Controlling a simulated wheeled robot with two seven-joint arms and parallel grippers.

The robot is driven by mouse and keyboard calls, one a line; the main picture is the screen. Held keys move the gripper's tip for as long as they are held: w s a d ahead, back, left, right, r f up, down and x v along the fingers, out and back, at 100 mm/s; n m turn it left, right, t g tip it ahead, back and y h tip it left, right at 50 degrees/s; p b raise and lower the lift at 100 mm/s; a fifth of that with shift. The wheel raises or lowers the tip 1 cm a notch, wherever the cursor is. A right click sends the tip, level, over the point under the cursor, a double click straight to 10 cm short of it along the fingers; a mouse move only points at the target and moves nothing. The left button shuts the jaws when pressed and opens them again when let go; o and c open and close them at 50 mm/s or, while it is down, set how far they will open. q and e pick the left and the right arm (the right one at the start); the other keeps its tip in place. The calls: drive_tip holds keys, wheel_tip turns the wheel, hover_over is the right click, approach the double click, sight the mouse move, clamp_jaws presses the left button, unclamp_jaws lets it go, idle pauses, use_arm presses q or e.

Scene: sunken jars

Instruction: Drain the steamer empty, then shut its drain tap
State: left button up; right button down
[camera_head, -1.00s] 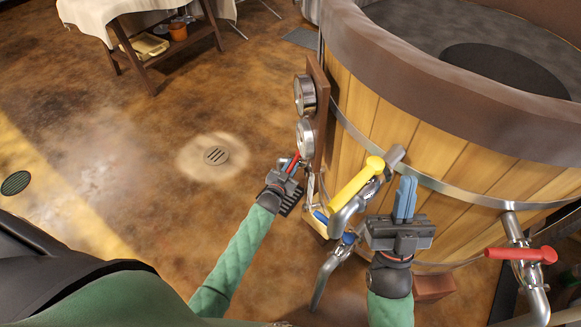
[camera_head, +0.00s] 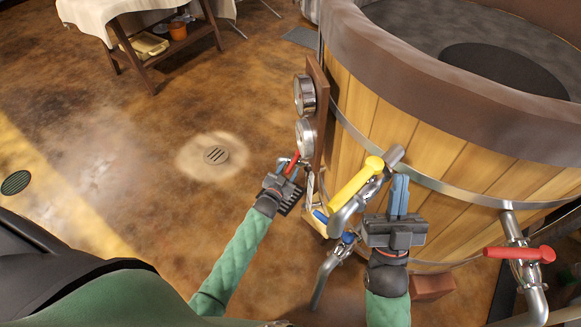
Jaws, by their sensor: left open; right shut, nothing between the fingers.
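The steamer (camera_head: 400,125) is a wooden-staved tub with a thick dark rim and metal hoops. Its interior is grey with a dark round patch; I cannot tell how much water it holds. A yellow-handled tap (camera_head: 355,186), a lower blue-handled tap (camera_head: 347,238) and a red-handled tap (camera_head: 520,253) are on its side; which is the drain tap is not marked. My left gripper (camera_head: 288,170) is open at a small red lever (camera_head: 292,162) below the gauges; its fingers are partly hidden. My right gripper (camera_head: 398,192) is shut and empty, fingers up, just right of the yellow handle.
Two round gauges (camera_head: 305,95) sit on a brown board on the tub's left side. A floor drain (camera_head: 216,155) lies in open floor to the left. A cloth-covered table (camera_head: 140,25) stands at the back left. A brown block (camera_head: 432,286) is beneath the tub.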

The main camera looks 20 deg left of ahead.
use_arm(q)
drive_tip(key=s, duration=0.5)
drive_tip(key=shift+s+a+p, duration=0.3)
drive_tip(key=shift+s+a, duration=0.05)
use_arm(e)
drive_tip(key=w+f+g, duration=0.1)
drive_tip(key=f, duration=0.1)
drive_tip(key=w+f+g, duration=0.1)
drive_tip(key=f, duration=0.1)
drive_tip(key=w+a+f+g, duration=0.1)
drive_tip(key=f, duration=0.2)
drive_tip(key=shift+w+a+h, duration=0.1)
drive_tip(key=shift+h, duration=0.3)
